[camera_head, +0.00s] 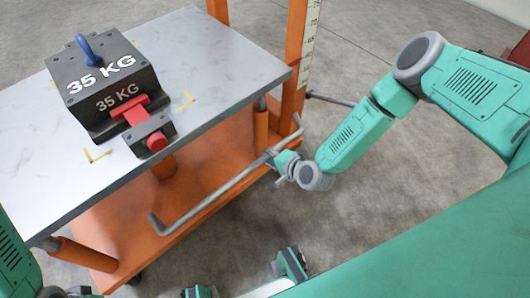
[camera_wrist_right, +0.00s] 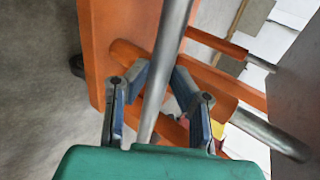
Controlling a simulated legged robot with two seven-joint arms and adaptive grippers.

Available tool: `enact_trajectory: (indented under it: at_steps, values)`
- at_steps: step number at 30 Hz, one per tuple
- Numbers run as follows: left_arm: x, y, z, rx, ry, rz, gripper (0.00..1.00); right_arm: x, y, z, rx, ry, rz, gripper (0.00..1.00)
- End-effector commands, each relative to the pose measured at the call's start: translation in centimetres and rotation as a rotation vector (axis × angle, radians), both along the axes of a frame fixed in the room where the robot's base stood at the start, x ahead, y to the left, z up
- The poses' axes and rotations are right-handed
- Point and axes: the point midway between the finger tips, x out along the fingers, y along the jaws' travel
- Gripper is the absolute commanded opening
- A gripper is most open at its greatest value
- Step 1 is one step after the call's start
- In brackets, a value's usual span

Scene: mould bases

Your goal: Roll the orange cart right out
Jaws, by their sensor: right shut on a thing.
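The orange cart (camera_head: 205,178) stands below left in the head view, with a light marbled top (camera_head: 215,60) and a bent grey handle bar (camera_head: 205,200) along its near side. My right gripper (camera_head: 274,161) is shut on the handle bar toward its right end. In the right wrist view the bar (camera_wrist_right: 172,40) runs between the two fingers (camera_wrist_right: 160,82), with the orange cart frame (camera_wrist_right: 97,45) behind. My left arm (camera_head: 14,258) shows only at the lower left corner; its gripper is out of view.
A dark weight marked 35 KG (camera_head: 108,82) with a blue hook sits on the top, a red clamp (camera_head: 135,112) at its front. Yellow corner marks lie around it. An orange post with a scale (camera_head: 300,60) rises at the far right. Grey floor (camera_head: 400,190) is open to the right.

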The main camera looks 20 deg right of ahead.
Motion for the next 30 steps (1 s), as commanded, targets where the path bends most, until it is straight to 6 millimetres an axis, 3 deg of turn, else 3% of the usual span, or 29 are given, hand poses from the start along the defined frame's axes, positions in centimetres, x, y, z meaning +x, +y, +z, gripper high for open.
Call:
enact_trajectory:
  at_steps: [1,17,30]
  values:
    - [0.0,0.0,0.2,0.000,0.000,0.000,0.23,-1.3,-0.2,-0.6,-0.004,0.024,0.004,0.00]
    - [0.0,0.0,0.3,0.000,0.000,0.000,0.23,-1.8,-0.5,-0.6,-0.003,0.019,0.004,0.00]
    - [0.0,0.0,1.2,0.000,0.000,0.000,0.23,-5.1,-1.6,-0.5,-0.003,0.022,0.003,0.00]
